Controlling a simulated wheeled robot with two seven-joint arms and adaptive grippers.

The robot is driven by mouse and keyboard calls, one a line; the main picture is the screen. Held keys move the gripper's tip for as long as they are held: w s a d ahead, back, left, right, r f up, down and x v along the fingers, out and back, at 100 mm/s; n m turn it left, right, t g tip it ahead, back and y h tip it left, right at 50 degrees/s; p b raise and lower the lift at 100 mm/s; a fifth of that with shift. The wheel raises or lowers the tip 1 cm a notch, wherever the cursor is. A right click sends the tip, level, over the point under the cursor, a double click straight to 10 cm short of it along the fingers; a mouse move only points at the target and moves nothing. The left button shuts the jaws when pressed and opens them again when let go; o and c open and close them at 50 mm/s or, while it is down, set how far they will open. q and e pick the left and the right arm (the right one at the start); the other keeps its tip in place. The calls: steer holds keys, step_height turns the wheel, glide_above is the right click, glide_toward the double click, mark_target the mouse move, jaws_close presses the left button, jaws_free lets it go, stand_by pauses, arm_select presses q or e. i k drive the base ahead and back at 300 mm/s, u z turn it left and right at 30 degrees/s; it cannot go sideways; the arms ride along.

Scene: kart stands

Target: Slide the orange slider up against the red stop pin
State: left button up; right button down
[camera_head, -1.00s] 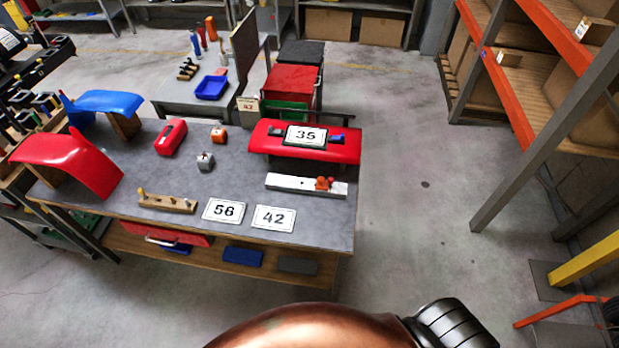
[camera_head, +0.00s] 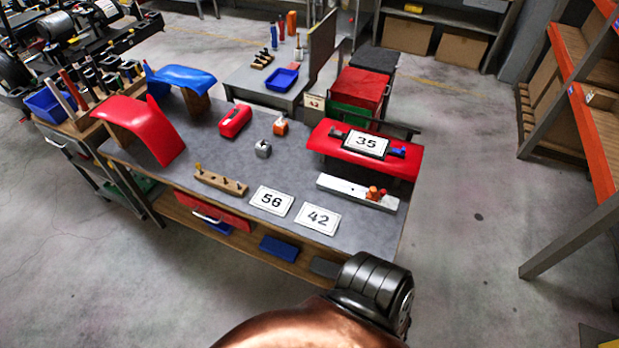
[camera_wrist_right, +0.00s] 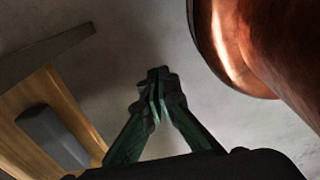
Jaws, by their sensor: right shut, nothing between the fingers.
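A pale rail (camera_head: 345,189) lies on the right part of the grey workbench, in front of a red curved panel. A small orange piece, which looks like the orange slider (camera_head: 373,193), sits near the rail's right end. A small red piece, perhaps the stop pin (camera_head: 383,192), shows right beside it; I cannot tell whether they touch. My right gripper (camera_wrist_right: 157,76) is shut and empty in the right wrist view, over bare floor beside the bench edge, away from the rail. In the head view only my copper and black arm shows, low in the frame. My left gripper is not in view.
On the workbench (camera_head: 330,222) lie number cards 56 (camera_head: 271,200) and 42 (camera_head: 317,218), and a wooden peg block (camera_head: 221,183). A red panel (camera_head: 345,148) with card 35 stands behind the rail. Open floor (camera_head: 460,240) lies to the right, before an orange-beamed shelf.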

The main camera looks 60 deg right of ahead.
mark_target(373, 195)
steer(key=u, duration=0.2)
steer(key=k, duration=1.1)
steer(key=z, duration=1.35)
steer(key=i, duration=0.5)
steer(key=u, duration=0.05)
